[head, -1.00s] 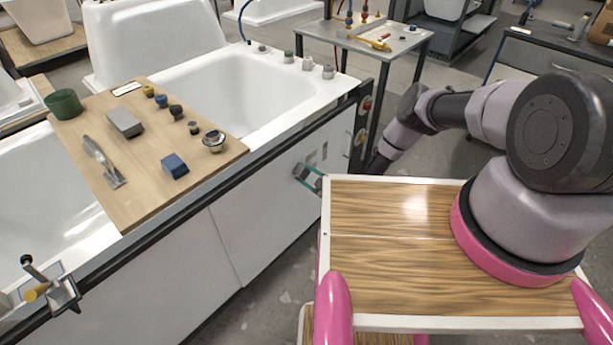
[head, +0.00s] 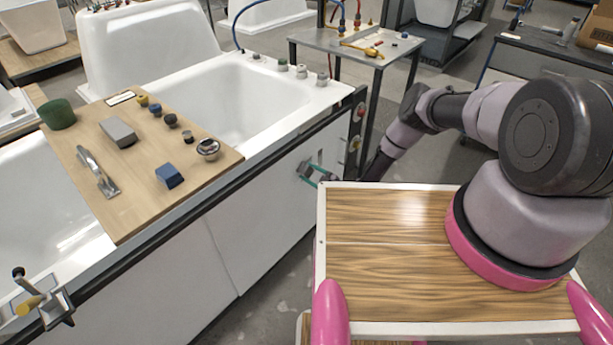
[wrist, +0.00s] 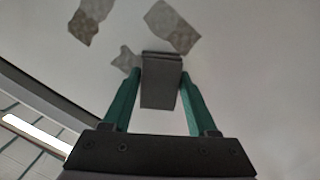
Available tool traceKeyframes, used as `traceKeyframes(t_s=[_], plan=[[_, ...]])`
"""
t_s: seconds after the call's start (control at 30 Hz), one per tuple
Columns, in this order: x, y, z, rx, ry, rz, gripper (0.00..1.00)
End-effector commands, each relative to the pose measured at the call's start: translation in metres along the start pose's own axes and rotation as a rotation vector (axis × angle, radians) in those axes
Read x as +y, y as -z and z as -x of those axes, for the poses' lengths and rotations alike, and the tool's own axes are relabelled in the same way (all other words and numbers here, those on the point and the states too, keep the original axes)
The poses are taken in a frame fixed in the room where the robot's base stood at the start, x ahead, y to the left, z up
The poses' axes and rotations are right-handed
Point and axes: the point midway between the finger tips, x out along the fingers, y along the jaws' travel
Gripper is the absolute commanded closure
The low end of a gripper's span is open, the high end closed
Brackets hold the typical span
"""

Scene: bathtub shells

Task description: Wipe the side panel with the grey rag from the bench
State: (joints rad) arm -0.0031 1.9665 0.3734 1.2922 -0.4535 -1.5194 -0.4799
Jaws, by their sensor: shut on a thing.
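My gripper (head: 308,172) is at the white side panel (head: 262,225) of the tub, near its right end. In the wrist view my gripper (wrist: 160,90) has its two green fingers closed on the folded dark grey rag (wrist: 160,88). The rag's far end is at or very near the white panel surface; I cannot tell for sure whether it touches. Grey-brown smudges (wrist: 172,27) lie on the panel just beyond the rag, with another at upper left (wrist: 90,18) and a smaller one beside the rag (wrist: 124,59).
A clamp (head: 45,308) sits on the tub edge at lower left. A grey metal table (head: 365,50) stands behind my arm.

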Motion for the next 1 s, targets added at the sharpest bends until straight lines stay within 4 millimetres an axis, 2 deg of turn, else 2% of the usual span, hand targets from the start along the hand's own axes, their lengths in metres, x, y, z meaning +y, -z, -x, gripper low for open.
traceKeyframes(t_s=[0.2,0.47,0.8,1.0], plan=[[0.016,-0.011,0.000,-0.001,0.000,0.001,1.00],[0.023,-0.016,0.000,-0.001,0.002,-0.001,1.00],[0.046,-0.032,-0.004,-0.001,0.001,0.001,1.00],[0.051,-0.035,-0.005,-0.001,0.001,-0.001,1.00]])
